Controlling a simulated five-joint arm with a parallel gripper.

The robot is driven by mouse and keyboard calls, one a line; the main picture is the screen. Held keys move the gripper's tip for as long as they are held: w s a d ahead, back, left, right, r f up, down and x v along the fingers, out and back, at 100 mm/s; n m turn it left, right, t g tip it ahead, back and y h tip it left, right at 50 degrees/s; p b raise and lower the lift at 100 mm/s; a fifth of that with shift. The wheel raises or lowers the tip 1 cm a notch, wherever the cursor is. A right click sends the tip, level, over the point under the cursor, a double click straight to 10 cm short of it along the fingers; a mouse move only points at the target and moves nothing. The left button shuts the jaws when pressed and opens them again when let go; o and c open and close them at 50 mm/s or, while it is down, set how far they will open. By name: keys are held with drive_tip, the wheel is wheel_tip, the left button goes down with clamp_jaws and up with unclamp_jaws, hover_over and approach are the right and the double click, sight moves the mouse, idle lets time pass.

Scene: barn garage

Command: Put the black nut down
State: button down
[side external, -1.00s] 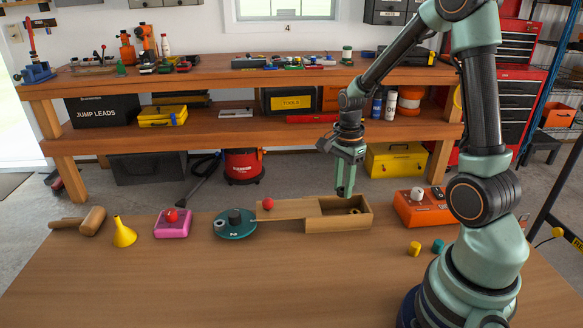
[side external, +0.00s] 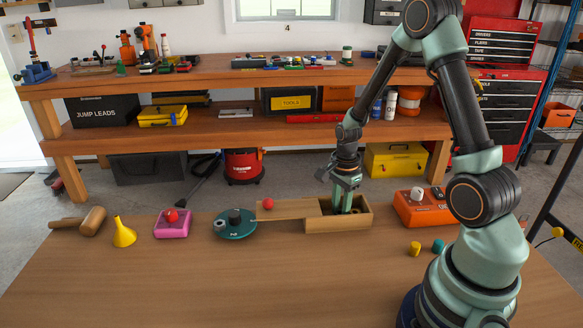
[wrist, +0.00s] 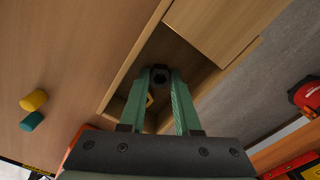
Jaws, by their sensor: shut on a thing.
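My gripper (side external: 342,207) points down into the open right part of a wooden box (side external: 340,224), its fingertips below the rim. In the wrist view, my gripper (wrist: 161,77) is shut on the black nut (wrist: 160,76), which sits between the fingertips inside the box (wrist: 118,98). In the side view the fingers and box wall hide the nut. I cannot tell whether it touches the box floor. The sliding lid (side external: 285,208), with a red knob (side external: 268,203), is slid out to the left. A small brass-coloured thing (wrist: 150,100) shows beside a finger.
A teal round thing with a dark knob (side external: 235,222) stands left of the box. An orange device (side external: 424,207) stands to the right. A pink box (side external: 172,224), yellow funnel (side external: 123,232) and mallet (side external: 90,221) are at the left.

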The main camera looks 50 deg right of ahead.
sight(340, 212)
drive_tip(key=c, duration=0.9)
unclamp_jaws()
drive_tip(key=shift+f, duration=0.1)
wheel_tip(340, 212, up, 11)
drive_tip(key=s+a+r+n+t, duration=0.2)
drive_tip(key=a+r+n, duration=0.4)
drive_tip(key=n, duration=0.4)
drive_tip(key=s+a+r+n+t, duration=0.2)
drive_tip(key=a+r+n+t, duration=0.1)
drive_tip(key=a+r+n, duration=0.4)
drive_tip(key=shift+a+r+n+t, duration=0.15)
drive_tip(key=shift+a+n+t, duration=0.15)
drive_tip(key=shift+a+n, duration=1.25)
drive_tip(key=shift+d+n, duration=0.45)
drive_tip(key=shift+d, duration=0.05)
